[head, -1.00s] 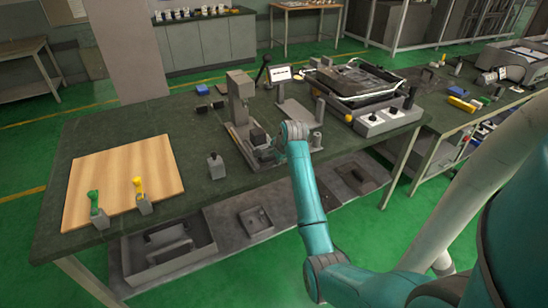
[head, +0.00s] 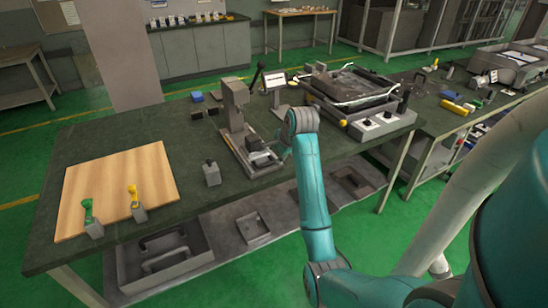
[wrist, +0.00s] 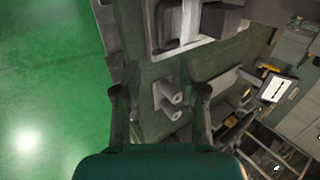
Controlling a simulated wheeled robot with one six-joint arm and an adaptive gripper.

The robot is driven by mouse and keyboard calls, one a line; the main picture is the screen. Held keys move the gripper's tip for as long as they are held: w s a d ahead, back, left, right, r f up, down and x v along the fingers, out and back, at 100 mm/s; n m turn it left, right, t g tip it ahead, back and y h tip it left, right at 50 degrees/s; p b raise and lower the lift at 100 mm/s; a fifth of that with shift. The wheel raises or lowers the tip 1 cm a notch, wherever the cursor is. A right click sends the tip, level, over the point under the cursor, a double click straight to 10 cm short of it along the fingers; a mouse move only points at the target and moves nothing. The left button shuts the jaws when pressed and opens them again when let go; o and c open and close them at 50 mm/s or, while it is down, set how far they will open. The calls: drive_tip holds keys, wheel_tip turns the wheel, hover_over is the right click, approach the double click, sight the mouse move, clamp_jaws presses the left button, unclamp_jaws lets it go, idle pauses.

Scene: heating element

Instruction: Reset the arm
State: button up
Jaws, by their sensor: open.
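My teal arm reaches over the front edge of the dark green workbench (head: 230,194) in the head view. In the wrist view my gripper (wrist: 160,92) is open, its two dark fingers apart, with nothing held between them. In the head view the gripper itself is mostly hidden behind the arm's wrist, to the right of the grey press-like fixture (head: 236,105).
A small screen (head: 275,80) and a black-and-silver heating unit (head: 355,88) stand at the back right. Green floor lies in front.

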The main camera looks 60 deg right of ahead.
drive_tip(key=shift+s+a+r, duration=0.15)
drive_tip(key=shift+s+r, duration=0.1)
drive_tip(key=shift+r, duration=0.2)
idle(0.3)
drive_tip(key=s+a+f+n+t, duration=0.1)
drive_tip(key=a+f+n, duration=0.3)
drive_tip(key=a+f, duration=0.6)
drive_tip(key=s+a+f+n+t, duration=0.15)
drive_tip(key=a+f+n, duration=0.25)
drive_tip(key=a+f, duration=0.7)
drive_tip(key=s+a+n+t, duration=0.4)
drive_tip(key=s+a, duration=0.5)
drive_tip(key=a, duration=0.6)
drive_tip(key=s+a+r+n+y, duration=0.1)
drive_tip(key=s+a+r+n, duration=0.2)
drive_tip(key=s, duration=0.4)
drive_tip(key=s+a+r+n+t+y, duration=0.1)
drive_tip(key=s+a+r+n, duration=0.3)
drive_tip(key=s+r+n, duration=0.1)
drive_tip(key=s+a+r+n+t+y, duration=0.1)
drive_tip(key=s+a+r+n, duration=0.3)
drive_tip(key=s, duration=0.5)
drive_tip(key=shift+r+y, duration=0.3)
drive_tip(key=shift+r, duration=0.45)
